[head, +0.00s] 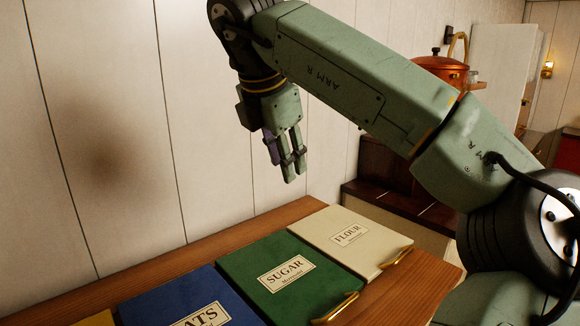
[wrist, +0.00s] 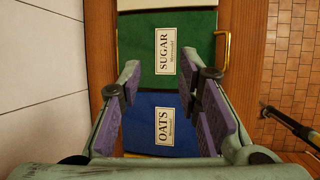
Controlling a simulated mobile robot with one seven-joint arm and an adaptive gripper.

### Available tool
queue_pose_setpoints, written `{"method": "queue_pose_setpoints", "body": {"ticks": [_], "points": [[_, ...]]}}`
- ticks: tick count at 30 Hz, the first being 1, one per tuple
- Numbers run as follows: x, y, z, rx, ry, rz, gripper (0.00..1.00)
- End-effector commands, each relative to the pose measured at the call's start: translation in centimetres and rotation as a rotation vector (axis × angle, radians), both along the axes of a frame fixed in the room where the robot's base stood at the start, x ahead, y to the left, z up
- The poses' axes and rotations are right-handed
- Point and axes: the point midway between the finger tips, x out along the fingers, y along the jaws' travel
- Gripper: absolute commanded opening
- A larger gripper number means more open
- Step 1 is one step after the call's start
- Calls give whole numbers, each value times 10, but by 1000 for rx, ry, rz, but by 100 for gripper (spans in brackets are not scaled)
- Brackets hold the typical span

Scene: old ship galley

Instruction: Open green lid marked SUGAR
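The green lid marked SUGAR (head: 278,263) lies shut in the wooden counter, between a cream lid and a blue one. Its brass handle (head: 336,308) is at its front edge. In the wrist view the green lid (wrist: 150,42) is at the upper middle, with its brass handle (wrist: 223,50) at the right. My gripper (head: 290,178) hangs above and behind the lids, pointing down, apart from them. In the wrist view my open, empty gripper (wrist: 163,82) has its purple-padded fingers spread, with the green and blue lids showing between them.
The cream FLOUR lid (head: 347,238) and its brass handle (head: 396,259) are right of the green lid. The blue OATS lid (head: 190,303) is left, with a yellow edge (head: 95,319) beyond. A white plank wall (head: 110,130) stands behind. A copper pot (head: 441,70) is farther back right.

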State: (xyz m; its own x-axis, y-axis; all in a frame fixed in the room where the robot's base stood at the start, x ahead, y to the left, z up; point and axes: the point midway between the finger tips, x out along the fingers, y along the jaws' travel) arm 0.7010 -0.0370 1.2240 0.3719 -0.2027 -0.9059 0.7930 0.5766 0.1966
Motion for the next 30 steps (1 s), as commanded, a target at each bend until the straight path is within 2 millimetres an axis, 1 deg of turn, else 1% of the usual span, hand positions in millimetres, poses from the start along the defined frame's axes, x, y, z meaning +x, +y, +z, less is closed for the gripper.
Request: {"method": "queue_pose_setpoints", "body": {"ticks": [3, 9, 23, 27, 30], "points": [[1, 5, 7, 0, -1, 3, 31], [1, 10, 16, 0, 1, 1, 31], [1, 10, 17, 0, 1, 0, 31], [-1, 7, 16, -3, 2, 0, 31], [-8, -6, 15, -3, 3, 0, 31]]}}
